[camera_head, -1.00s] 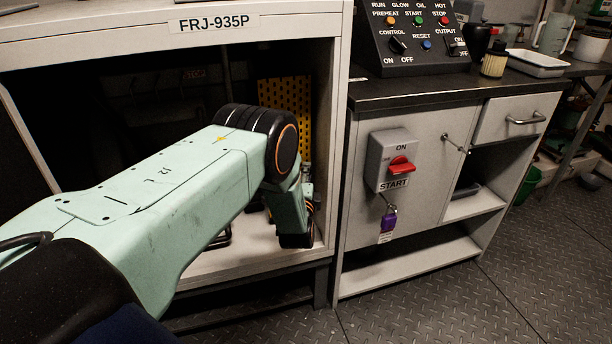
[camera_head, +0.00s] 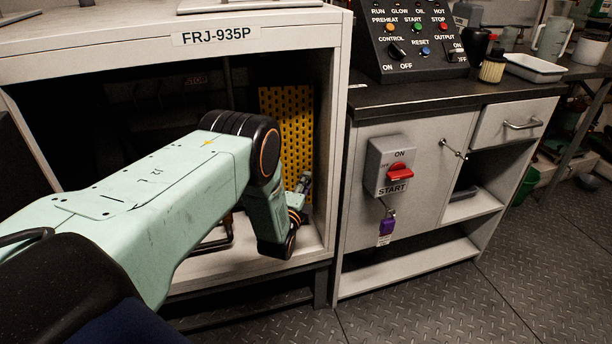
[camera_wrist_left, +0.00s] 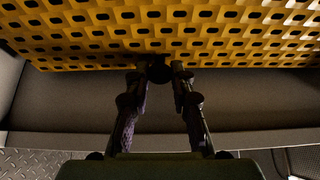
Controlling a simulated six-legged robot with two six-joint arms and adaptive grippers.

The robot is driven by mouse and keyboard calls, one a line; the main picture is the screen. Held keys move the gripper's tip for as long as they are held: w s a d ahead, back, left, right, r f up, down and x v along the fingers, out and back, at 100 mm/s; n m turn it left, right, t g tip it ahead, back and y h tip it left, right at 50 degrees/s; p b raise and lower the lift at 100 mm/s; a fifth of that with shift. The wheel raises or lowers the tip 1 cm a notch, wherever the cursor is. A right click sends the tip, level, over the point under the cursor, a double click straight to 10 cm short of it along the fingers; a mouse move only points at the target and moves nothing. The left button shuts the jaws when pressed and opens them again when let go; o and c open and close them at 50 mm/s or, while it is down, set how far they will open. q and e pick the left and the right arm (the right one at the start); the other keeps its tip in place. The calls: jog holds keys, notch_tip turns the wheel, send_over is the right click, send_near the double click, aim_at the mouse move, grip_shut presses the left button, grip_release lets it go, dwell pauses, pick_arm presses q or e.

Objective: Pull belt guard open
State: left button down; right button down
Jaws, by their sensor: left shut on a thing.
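The belt guard is a yellow perforated panel (camera_head: 286,118) inside the open cabinet, by its right side wall. It fills the top of the left wrist view (camera_wrist_left: 160,30). My left gripper (camera_head: 304,184) is inside the cabinet at the guard's lower part, partly behind my own wrist. In the left wrist view its two fingers (camera_wrist_left: 160,78) close in on a small dark round knob (camera_wrist_left: 159,71) at the guard's lower edge. The knob's details are lost in shadow. My right gripper is not in view.
The cabinet frame (camera_head: 336,150) surrounds the opening, with a pale floor ledge below. To the right stands a grey cabinet with a red-handled switch (camera_head: 400,173), a purple padlock (camera_head: 387,224) and a control console (camera_head: 415,45). The metal floor (camera_head: 420,305) in front is clear.

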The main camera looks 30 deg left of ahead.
pick_arm(q)
jog(key=s+a+m+g+h+b, duration=0.4)
jog(key=s+m+g+h, duration=0.3)
jog(key=s+m+h, duration=0.5)
jog(key=shift+s+a+m+g+h, duration=0.35)
jog(key=shift+m+h, duration=0.95)
jog(key=shift+h, duration=2.7)
jog(key=shift+d, duration=0.1)
jog(key=c, duration=1.1)
grip_release()
jog(key=shift+c, duration=0.2)
jog(key=shift+r, duration=0.1)
